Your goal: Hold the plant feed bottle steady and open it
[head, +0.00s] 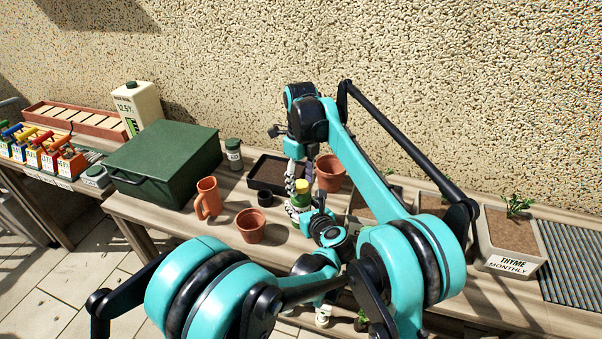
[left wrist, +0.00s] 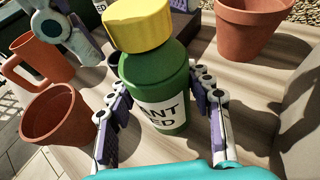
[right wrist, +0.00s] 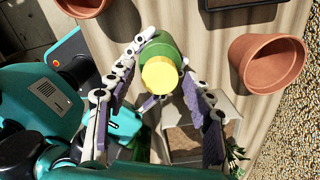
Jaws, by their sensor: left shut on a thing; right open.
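The plant feed bottle stands upright on the bench, with a green body (head: 302,200) and a yellow cap (head: 302,186). In the left wrist view the green body (left wrist: 155,75) and its white label sit between the fingers of my left gripper (left wrist: 158,88), which is shut on the body below the cap (left wrist: 137,22). My right gripper (right wrist: 168,58) is open, above the bottle. In the right wrist view the cap (right wrist: 160,75) lies between its spread fingers, and I see no clear contact. The cap is on the bottle.
A terracotta pot (head: 250,226) and an orange mug (head: 208,198) stand left of the bottle. Another pot (head: 330,173) and a black soil tray (head: 268,174) are behind it.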

